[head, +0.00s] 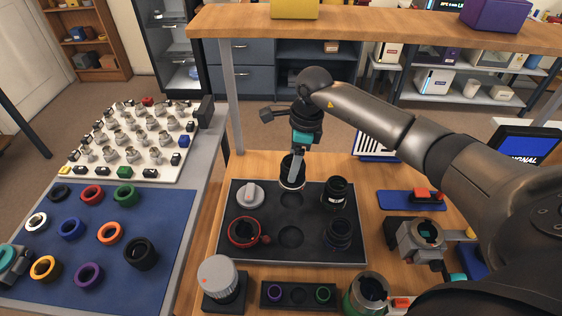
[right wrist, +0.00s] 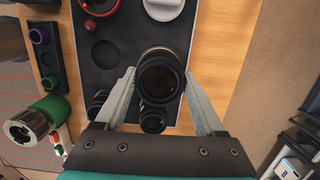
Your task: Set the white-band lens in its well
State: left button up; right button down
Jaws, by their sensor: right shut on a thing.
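My right gripper (head: 298,170) is shut on the white-band lens (head: 291,175), a black upright barrel with a pale band near its lower end. The lens appears at the back edge of the dark tray (head: 262,256), just behind an empty round well (head: 291,200); its exact height is unclear. In the right wrist view the lens (right wrist: 162,78) shows end-on between the fingers of my right gripper (right wrist: 162,85). A second empty well (head: 290,237) lies in the front row. I do not see my left gripper.
The tray also holds a grey capped part (head: 250,195), a red-ringed part (head: 243,232) and two black lenses (head: 337,193) (head: 340,233). A small ring tray (head: 270,294) stands in front. A clamp-like fixture (head: 415,240) stands to the right.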

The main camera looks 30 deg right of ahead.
jog(key=shift+s+f+b, duration=0.15)
jog(key=shift+f+b, duration=0.3)
jog(key=shift+f, duration=0.2)
jog(key=shift+f+b, duration=1.9)
jog(key=shift+f, duration=0.7)
jog(key=shift+f+b, duration=0.45)
jog(key=shift+f, duration=0.15)
grip_release()
jog(key=r, duration=0.5)
jog(key=d+r+p, duration=0.1)
jog(key=r, duration=0.4)
jog(key=s+d+r, duration=0.1)
jog(key=r, duration=0.4)
jog(key=shift+r+p, duration=0.1)
jog(key=shift+p, duration=0.25)
jog(key=shift+s+a, duration=0.1)
